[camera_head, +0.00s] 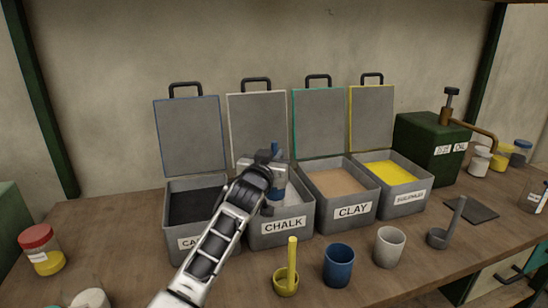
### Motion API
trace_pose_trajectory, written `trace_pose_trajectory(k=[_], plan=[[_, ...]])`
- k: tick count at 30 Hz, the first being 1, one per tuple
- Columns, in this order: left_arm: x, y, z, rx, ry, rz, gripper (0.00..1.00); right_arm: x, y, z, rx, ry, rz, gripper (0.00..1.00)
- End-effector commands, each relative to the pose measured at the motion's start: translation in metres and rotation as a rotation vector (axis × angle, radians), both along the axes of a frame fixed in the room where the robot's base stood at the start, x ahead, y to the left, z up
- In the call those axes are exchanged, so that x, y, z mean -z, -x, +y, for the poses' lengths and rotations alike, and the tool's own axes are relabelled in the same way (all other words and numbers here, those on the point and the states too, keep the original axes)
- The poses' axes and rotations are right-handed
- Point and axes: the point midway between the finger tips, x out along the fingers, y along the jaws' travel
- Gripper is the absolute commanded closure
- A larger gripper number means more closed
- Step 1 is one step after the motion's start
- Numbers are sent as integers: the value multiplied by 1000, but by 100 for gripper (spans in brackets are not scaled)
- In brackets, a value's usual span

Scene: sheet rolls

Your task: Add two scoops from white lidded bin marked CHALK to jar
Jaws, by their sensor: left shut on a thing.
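The CHALK bin (282,226) is a grey box with a white-edged lid (258,121) standing open behind it. Pale powder shows inside, partly hidden by my arm. My left gripper (274,178) is over this bin, shut on a blue upright thing, apparently a scoop (276,152). Its lower end is at the powder, and I cannot tell how full it is. A blue cup (339,267) and a pale cup (389,248) stand in front of the bins. I cannot tell which vessel is the jar. My right gripper is not in view.
Open bins with dark, tan (CLAY (351,210)) and yellow contents flank the chalk. A yellow scoop (287,283) and grey scoop (438,238) stand in front. A red-lidded jar (42,262) is at left, a green OIL box (425,148) at right.

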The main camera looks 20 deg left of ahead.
Motion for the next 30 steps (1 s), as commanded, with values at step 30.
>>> trace_pose_trajectory(k=[30], plan=[[-64,0,0,0,0,-2,100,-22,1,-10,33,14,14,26]])
